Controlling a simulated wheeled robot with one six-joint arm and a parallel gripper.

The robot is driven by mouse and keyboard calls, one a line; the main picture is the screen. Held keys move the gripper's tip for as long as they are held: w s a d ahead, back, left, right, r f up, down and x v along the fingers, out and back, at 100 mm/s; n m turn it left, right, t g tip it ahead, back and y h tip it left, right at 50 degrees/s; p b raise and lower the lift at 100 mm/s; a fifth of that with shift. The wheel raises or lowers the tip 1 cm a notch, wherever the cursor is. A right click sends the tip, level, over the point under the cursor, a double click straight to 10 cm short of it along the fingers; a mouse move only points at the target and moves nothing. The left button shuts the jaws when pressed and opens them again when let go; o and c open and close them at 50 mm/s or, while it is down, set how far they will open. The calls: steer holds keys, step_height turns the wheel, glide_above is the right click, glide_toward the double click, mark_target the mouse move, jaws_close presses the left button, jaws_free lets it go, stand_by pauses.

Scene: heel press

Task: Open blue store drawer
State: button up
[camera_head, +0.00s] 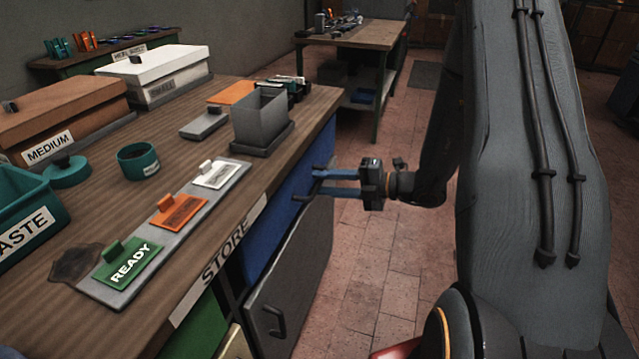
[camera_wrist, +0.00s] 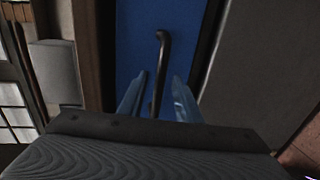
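The blue store drawer (camera_head: 262,235) is in the bench side below the STORE label (camera_head: 225,255). Its blue front (camera_wrist: 130,50) fills the middle of the wrist view and looks closed. A dark bar handle (camera_wrist: 162,45) stands out from it. My gripper (camera_head: 319,181) is at the blue front, reaching in from the right. In the wrist view its two blue fingers (camera_wrist: 160,82) are apart, one on each side of the handle, with gaps visible.
A grey panel (camera_head: 297,275) with its own handle is close below my gripper. The bench top (camera_head: 160,200) carries a grey open box (camera_head: 260,118), a READY card (camera_head: 128,265) and a teal cup (camera_head: 138,162). The tiled floor (camera_head: 370,285) beside the bench is clear.

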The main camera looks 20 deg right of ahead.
steer(key=shift+x, duration=1)
steer(key=shift+c, duration=0.3)
jaws_close()
steer(key=shift+s, duration=0.1)
